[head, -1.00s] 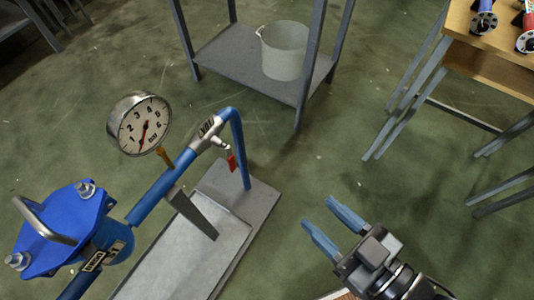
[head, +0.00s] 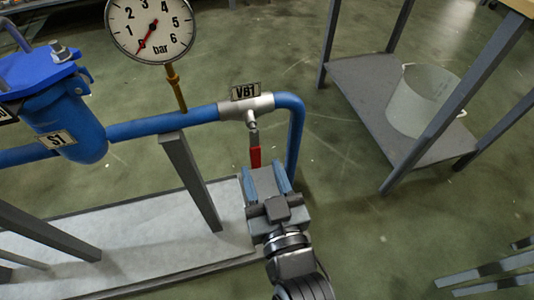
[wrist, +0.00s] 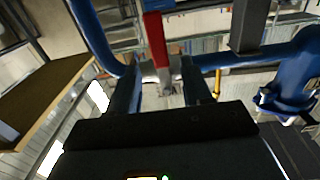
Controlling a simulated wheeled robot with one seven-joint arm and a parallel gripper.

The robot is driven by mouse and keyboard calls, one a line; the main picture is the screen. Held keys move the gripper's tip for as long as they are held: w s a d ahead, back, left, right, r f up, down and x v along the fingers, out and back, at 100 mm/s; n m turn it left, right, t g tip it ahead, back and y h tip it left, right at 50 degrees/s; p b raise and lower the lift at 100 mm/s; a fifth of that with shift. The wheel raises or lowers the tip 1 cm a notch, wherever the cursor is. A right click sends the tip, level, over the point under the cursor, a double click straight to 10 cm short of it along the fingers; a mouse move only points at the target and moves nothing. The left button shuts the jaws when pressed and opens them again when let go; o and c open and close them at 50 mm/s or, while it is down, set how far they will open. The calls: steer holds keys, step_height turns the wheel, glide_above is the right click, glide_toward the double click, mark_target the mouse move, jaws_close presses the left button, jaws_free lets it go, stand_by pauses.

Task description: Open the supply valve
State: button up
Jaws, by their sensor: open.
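The supply valve, labelled VB1 (head: 247,105), is a silver body in the blue pipe. Its lever hangs down and ends in a red grip (head: 255,157), across the pipe run. My gripper (head: 264,178) is open just below the valve, its blue fingers on either side of the line of the lever. In the wrist view the red grip (wrist: 156,40) shows just beyond and between my two fingers (wrist: 160,72). I cannot tell whether the fingers touch it. The pressure gauge (head: 152,28) has its red needle near 0 bar.
A blue strainer labelled S1 (head: 60,120) and a grey pipe support (head: 190,180) stand left of the valve. The blue pipe bends down (head: 297,140) just right of the lever. A shelf (head: 360,90) with a white bucket (head: 420,105) stands at the right. Floor between is clear.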

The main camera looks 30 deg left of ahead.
mark_target(256, 154)
steer(key=shift+b+x, duration=0.65)
steer(key=shift+x, duration=2.35)
steer(key=shift+c, duration=0.5)
jaws_close()
